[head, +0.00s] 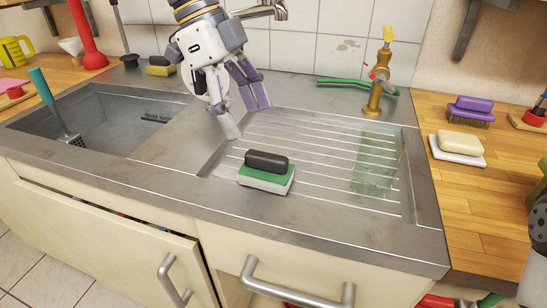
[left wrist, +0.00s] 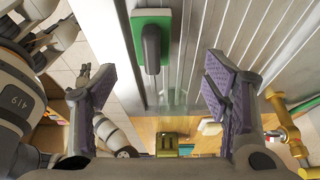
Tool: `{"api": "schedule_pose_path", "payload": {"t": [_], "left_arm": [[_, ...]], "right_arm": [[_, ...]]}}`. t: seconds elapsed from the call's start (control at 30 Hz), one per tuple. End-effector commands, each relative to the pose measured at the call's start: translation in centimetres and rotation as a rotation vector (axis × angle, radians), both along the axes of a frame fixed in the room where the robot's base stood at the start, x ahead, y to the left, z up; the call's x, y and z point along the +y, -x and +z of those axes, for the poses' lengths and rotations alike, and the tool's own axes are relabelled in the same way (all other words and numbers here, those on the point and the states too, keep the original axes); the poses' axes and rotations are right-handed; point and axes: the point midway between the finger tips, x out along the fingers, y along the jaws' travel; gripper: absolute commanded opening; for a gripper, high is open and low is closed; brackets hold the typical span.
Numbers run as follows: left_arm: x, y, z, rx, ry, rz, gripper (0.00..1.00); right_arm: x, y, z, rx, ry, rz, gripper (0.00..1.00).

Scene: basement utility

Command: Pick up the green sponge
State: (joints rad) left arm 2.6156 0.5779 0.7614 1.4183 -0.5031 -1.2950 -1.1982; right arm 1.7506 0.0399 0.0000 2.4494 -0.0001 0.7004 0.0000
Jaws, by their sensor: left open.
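The green sponge (head: 265,178) lies on the ribbed steel drainboard. It has a white lower layer, a green top and a dark handle-like block on it. In the left wrist view the sponge (left wrist: 138,22) shows at the top centre, between the finger lines and beyond the fingertips. My left gripper (head: 244,114) is open and empty. It hangs above and behind the sponge, slightly to its left, apart from it. Its purple-padded fingers also show in the left wrist view (left wrist: 158,68). I cannot make out my right gripper; part of my right arm (head: 532,262) shows at the right edge.
A clear greenish pane (head: 375,165) lies right of the sponge. A brass tap (head: 376,85) with a green hose stands behind. A cream block (head: 460,142) and purple brush (head: 473,106) sit on the wooden counter.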

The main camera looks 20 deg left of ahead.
Motion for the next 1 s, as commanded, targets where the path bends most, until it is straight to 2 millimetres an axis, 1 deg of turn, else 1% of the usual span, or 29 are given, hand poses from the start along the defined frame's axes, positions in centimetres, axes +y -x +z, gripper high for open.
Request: {"api": "schedule_pose_path", "payload": {"t": [0.03,0.1,0.27,0.4,0.5,0.6,0.77,0.87,0.9,0.97,1.0], "left_arm": [[-0.5,0.1,-1.0,0.003,0.000,-0.001,0.69],[-1.0,0.2,-2.3,0.002,0.000,-0.001,0.69],[-1.9,0.3,-4.1,0.001,0.000,0.001,0.69],[-3.3,0.8,-6.4,-0.001,0.001,-0.001,0.69],[-3.8,0.8,-7.9,-0.002,0.001,0.001,0.69],[-4.0,0.7,-8.4,-0.004,0.000,0.002,0.69],[-4.0,0.7,-8.5,-0.003,0.000,0.002,0.69],[-4.0,0.7,-8.4,-0.003,0.000,0.002,0.49],[-4.0,0.7,-8.4,-0.003,0.000,0.002,0.40],[-4.0,0.7,-8.4,-0.003,0.000,0.002,0.26],[-4.0,0.7,-8.4,-0.003,0.000,0.002,0.18]], "right_arm": [[0.0,0.0,0.1,-0.001,0.000,0.000,0.00],[0.0,0.0,0.2,-0.002,0.000,0.000,0.00],[0.0,-0.2,0.3,-0.007,0.000,0.000,0.00],[0.0,-0.6,0.7,-0.024,0.000,0.000,0.00],[0.0,-0.6,0.6,-0.023,0.000,0.000,0.00],[0.0,-0.6,0.6,-0.022,0.000,0.000,0.00],[0.0,-0.6,0.6,-0.022,0.000,0.000,0.00],[0.0,-0.6,0.6,-0.022,0.000,0.000,0.00],[0.0,-0.6,0.6,-0.021,0.000,0.000,0.00],[0.0,-0.6,0.6,-0.021,0.000,0.000,0.00],[0.0,-0.6,0.6,-0.021,0.000,0.000,0.00]]}}
